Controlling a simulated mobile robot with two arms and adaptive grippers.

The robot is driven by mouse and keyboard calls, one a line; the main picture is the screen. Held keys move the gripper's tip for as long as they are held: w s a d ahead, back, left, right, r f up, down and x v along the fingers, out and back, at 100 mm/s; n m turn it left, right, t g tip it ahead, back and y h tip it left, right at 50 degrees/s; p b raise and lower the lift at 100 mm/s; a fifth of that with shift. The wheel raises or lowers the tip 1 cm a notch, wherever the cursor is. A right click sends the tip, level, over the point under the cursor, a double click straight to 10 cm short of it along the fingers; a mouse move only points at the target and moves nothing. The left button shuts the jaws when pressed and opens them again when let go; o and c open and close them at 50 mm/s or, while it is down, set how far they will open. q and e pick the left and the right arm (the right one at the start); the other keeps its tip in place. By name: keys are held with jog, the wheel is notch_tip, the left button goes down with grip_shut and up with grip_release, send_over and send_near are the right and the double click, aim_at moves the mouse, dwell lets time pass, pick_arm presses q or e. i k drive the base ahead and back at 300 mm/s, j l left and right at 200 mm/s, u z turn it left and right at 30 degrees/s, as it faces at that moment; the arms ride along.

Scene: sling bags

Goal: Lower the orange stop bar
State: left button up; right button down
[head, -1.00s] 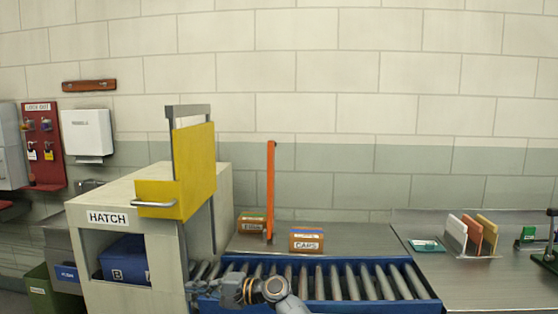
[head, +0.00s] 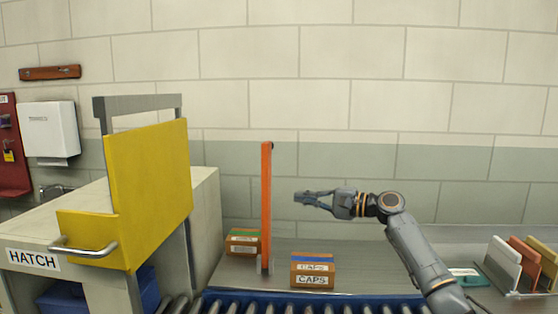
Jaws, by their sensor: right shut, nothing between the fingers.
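The orange stop bar (head: 266,205) stands upright behind the roller conveyor, in the middle of the head view. My right gripper (head: 302,199) is to the right of the bar, level with its middle, and points left toward it. It is shut and empty, with a visible gap between its fingertips and the bar in the picture. My left gripper is not in view.
The yellow hatch door (head: 150,190) with its handle is raised at left on the hatch housing (head: 205,215). A CAPS box (head: 312,271) and a green-topped box (head: 243,242) flank the bar's foot. The roller conveyor (head: 350,306) runs along the front. Upright coloured panels (head: 503,262) stand at right.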

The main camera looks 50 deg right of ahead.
aim_at(267, 148)
jog(key=i+l, duration=0.2)
jog(key=l, duration=0.15)
jog(key=i+l, duration=0.45)
jog(key=l, duration=0.3)
